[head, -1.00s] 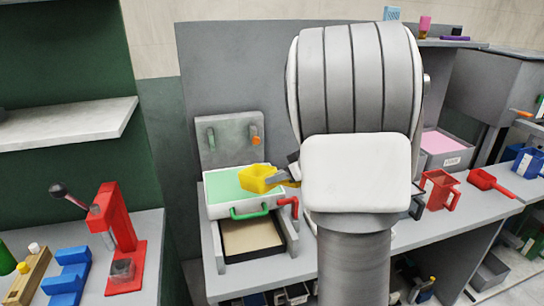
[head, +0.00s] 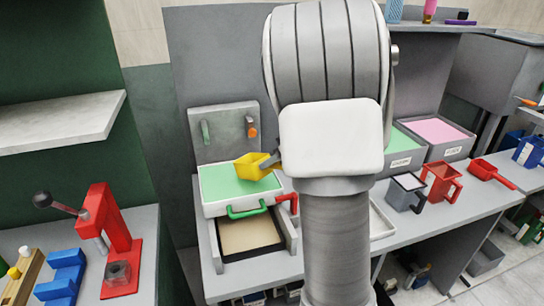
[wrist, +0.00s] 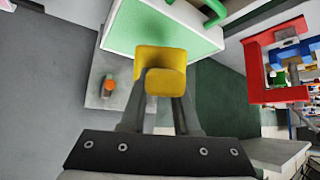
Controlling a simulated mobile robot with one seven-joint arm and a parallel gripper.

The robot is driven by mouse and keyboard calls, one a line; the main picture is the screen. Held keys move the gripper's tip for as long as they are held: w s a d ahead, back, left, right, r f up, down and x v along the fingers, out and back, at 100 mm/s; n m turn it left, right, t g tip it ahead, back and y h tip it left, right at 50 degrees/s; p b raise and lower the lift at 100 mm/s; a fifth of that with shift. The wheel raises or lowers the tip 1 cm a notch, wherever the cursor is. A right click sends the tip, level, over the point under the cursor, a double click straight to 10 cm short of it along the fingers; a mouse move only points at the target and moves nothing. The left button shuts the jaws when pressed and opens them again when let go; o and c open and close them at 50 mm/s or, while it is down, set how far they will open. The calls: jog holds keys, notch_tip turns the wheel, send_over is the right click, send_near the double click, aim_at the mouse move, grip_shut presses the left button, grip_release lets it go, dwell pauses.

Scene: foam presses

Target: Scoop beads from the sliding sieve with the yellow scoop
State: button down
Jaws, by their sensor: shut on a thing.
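My gripper (head: 273,161) is shut on the yellow scoop (head: 257,166); its fingers (wrist: 160,100) reach the scoop (wrist: 163,60) in the wrist view. The scoop is over the back right part of the sliding sieve (head: 214,209), a white tray with a flat green bead surface and a green front handle. The sieve also shows beyond the scoop in the wrist view (wrist: 204,48). I see no beads in the scoop, and its inside is only partly visible. I cannot tell whether it touches the beads. My arm hides part of the sieve's right side.
Below the sieve is a tray (head: 291,240) with tan contents. A red handle (head: 290,201) sits at the sieve's right. A grey board (head: 226,122) with pegs stands behind. To the right are a grey jug (head: 404,194), a red jug (head: 441,184) and a red scoop (head: 489,172).

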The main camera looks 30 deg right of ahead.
jog(key=shift+w+r+g+p, duration=0.2)
jog(key=shift+g+p, duration=0.1)
jog(key=shift+p, duration=0.25)
jog(key=shift+w+a+g+p, duration=0.2)
jog(key=shift+g+p, duration=0.1)
jog(key=shift+p, duration=0.6)
jog(key=w+g+h+p, duration=0.1)
jog(key=g+p, duration=0.1)
jog(key=p, duration=0.3)
jog(key=shift+w+a+f+p, duration=0.1)
jog(key=shift+w+a+p, duration=0.1)
jog(key=shift+p, duration=0.2)
jog(key=shift+w+g+h+p, duration=0.15)
jog(key=shift+g+h+p, duration=0.15)
jog(key=shift+g+p, duration=0.25)
